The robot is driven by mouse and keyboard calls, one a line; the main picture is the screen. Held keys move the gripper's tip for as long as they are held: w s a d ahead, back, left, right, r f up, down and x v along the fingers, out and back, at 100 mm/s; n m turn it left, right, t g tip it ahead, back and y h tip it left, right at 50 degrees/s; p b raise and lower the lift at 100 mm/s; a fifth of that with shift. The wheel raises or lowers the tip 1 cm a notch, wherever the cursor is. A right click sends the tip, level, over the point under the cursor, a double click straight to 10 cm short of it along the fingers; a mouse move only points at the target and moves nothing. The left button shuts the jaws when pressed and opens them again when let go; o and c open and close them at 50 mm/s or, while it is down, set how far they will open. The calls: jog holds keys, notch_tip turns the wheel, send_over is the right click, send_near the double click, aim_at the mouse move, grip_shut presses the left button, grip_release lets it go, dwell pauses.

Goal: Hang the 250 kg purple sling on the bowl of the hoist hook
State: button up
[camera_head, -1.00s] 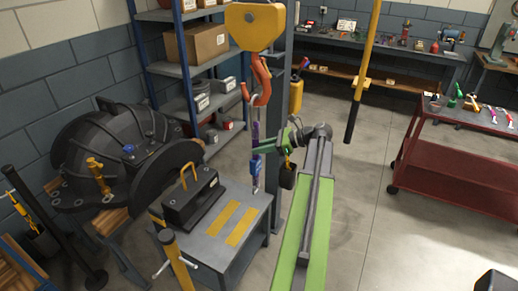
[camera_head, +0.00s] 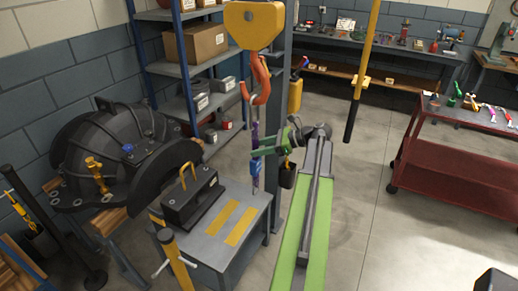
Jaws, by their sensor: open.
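The orange hoist hook (camera_head: 262,84) hangs below the yellow hoist block (camera_head: 254,24), its bowl low and opening to the left. The purple sling (camera_head: 255,136) hangs nearly straight down below the hook, with a grey upper end at the bowl and a blue lower part (camera_head: 255,168). Its upper end looks looped at the hook's tip and bowl, but the exact seating is too small to tell. My gripper (camera_head: 266,149) is open beside the sling's middle, on its right, with green fingers close to it. I cannot tell whether they touch it.
A grey bench (camera_head: 238,222) with a black lifting magnet (camera_head: 190,197) stands below. The large black casing (camera_head: 115,150) is at left. A blue shelf rack (camera_head: 185,60) stands behind, and a red cart (camera_head: 455,160) at right. Open floor lies between my arm and the cart.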

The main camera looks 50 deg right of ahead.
jog(key=p+v, duration=0.6)
jog(key=v, duration=1.1)
jog(key=shift+s+p, duration=0.25)
jog(key=shift+p, duration=0.05)
